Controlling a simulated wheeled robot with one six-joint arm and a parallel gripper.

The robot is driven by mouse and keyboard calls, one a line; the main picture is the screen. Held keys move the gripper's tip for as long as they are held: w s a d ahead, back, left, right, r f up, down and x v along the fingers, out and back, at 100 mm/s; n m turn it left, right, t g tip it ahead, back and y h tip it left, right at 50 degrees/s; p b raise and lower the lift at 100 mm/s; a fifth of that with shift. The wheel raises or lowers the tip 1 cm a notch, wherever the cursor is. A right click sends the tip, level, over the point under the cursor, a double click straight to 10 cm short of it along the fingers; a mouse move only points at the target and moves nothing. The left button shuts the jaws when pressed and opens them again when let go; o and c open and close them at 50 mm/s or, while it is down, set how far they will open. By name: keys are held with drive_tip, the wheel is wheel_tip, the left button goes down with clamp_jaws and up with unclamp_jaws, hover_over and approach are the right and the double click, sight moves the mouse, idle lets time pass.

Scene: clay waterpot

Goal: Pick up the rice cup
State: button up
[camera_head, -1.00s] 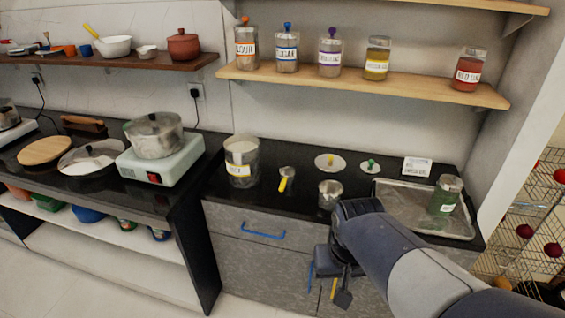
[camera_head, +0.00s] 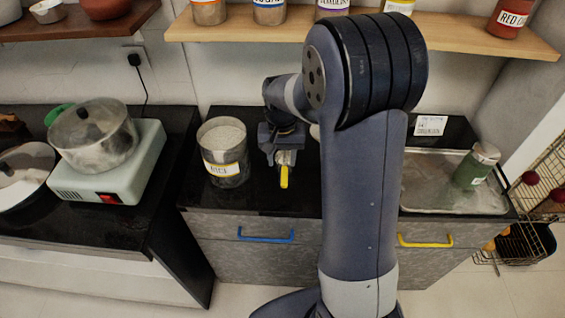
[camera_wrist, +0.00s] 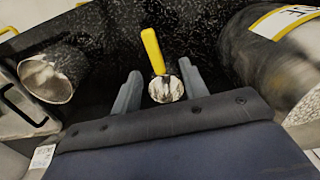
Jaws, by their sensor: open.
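The rice cup, a small metal measuring cup with a yellow handle (camera_head: 284,177), stands on the black counter, its bowl mostly hidden by my gripper in the head view. In the wrist view its shiny bowl (camera_wrist: 166,89) lies between my fingers, with the handle pointing away. My gripper (camera_wrist: 160,74) is open, one finger on each side of the cup. I cannot tell whether they touch it. In the head view my gripper (camera_head: 284,146) is directly over the cup.
A large glass jar labelled RICE (camera_head: 222,158) stands close left of the cup. A metal cup (camera_wrist: 50,76) stands on the other side in the wrist view. A metal tray (camera_head: 440,202) with a green-labelled jar (camera_head: 477,165) is at right. A shelf (camera_head: 450,30) hangs above.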

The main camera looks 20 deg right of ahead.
sight(284, 170)
wheel_tip(284, 170, down, 3)
drive_tip(key=shift+r, duration=0.15)
drive_tip(key=shift+w+d+f+p, duration=0.15)
drive_tip(key=shift+d+f, duration=0.05)
drive_tip(key=shift+f, duration=0.65)
drive_tip(key=shift+w+d+f+p, duration=0.1)
drive_tip(key=shift+w+d+f, duration=0.1)
drive_tip(key=shift+f, duration=0.65)
drive_tip(key=shift+w+d+f+p, duration=0.15)
drive_tip(key=shift+f, duration=0.7)
drive_tip(key=shift+c, duration=0.2)
clamp_jaws()
